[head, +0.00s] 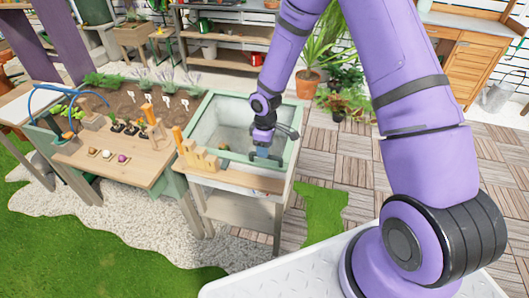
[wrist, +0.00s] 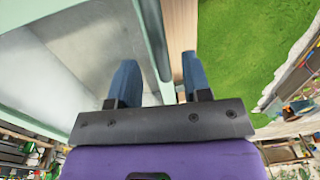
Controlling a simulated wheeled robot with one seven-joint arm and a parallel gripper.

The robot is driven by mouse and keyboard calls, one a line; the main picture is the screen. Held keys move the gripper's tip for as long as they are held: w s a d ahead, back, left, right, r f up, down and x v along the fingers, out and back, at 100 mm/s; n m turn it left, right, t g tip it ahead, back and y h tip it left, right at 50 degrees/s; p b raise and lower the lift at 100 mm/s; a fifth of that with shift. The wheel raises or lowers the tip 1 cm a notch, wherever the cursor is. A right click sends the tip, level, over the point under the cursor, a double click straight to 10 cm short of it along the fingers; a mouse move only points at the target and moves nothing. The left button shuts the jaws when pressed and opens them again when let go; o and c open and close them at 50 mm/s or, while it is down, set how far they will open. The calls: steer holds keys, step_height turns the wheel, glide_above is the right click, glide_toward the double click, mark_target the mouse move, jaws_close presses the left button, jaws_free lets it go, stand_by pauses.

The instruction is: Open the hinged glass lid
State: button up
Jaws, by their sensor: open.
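The hinged glass lid (head: 222,125) appears as a pale pane in a green frame on a wooden stand; whether it lies fully flat is hard to tell. My gripper (head: 264,154) is over the frame's front edge, near the right corner. In the wrist view my gripper (wrist: 158,64) is open, its two blue fingers on either side of a green edge bar (wrist: 155,35). The grey pane (wrist: 85,55) lies on the left. Contact between fingers and bar cannot be told.
A wooden ledge (head: 245,181) runs along the box's front, with upright wooden blocks (head: 197,157) at its left. A planting table (head: 120,153) with pots and tools stands left. Potted plants (head: 340,90) are behind right. Wooden decking (head: 345,155) is clear to the right.

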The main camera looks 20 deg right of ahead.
steer(key=shift+f, duration=1.35)
jaws_close()
steer(key=shift+r, duration=0.15)
